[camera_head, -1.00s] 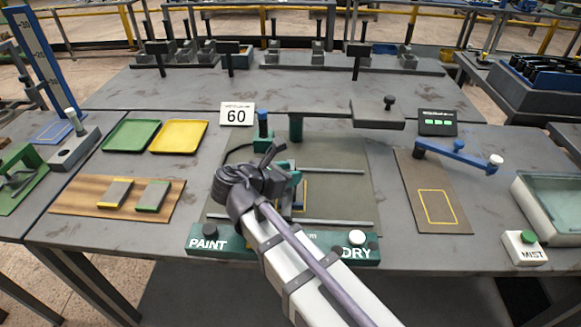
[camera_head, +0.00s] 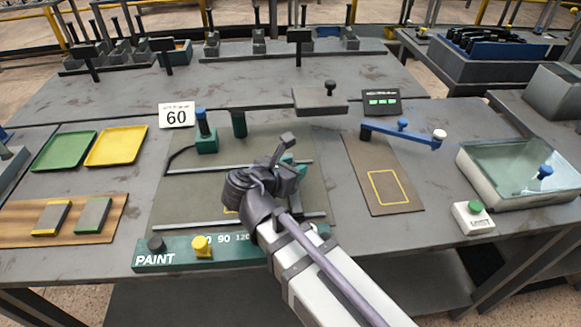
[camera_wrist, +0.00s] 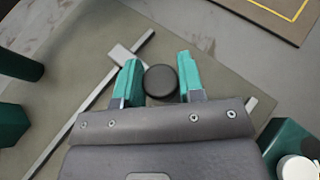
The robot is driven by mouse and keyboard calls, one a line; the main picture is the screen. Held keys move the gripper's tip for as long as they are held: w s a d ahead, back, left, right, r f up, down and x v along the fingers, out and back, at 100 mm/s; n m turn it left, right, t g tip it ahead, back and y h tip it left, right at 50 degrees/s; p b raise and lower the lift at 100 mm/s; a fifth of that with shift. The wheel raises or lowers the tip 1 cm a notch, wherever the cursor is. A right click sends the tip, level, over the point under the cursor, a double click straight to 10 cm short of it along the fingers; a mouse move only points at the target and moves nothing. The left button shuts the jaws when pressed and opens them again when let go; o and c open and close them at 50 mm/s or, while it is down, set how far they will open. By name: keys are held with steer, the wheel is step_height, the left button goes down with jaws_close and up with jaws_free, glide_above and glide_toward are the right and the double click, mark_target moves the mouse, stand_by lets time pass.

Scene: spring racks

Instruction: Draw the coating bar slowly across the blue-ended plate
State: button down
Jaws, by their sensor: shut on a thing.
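My gripper (camera_head: 294,176) is over the right part of the brown-grey mat (camera_head: 200,170). In the wrist view, the teal fingertips of my gripper (camera_wrist: 158,83) are closed on both sides of a round black knob (camera_wrist: 160,82). The knob seems to be the handle of the coating bar (camera_wrist: 122,56). A pale end of the bar shows beside the left finger, by a rail (camera_wrist: 70,130); the rest is hidden by my gripper. I cannot make out the blue-ended plate now; my arm and gripper cover part of the mat.
A green panel (camera_head: 180,260) with black and yellow knobs lies along the front. A grey block (camera_head: 320,101) and a blue lever (camera_head: 402,136) stand behind and right. Yellow-ended (camera_head: 52,217) and green-ended (camera_head: 92,216) plates lie on a wooden board at left.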

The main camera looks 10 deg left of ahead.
steer(key=shift+d, duration=0.25)
steer(key=c, duration=0.8)
jaws_free()
steer(key=shift+p+v, duration=2.05)
steer(key=shift+v, duration=3.4)
steer(key=shift+f, duration=0.1)
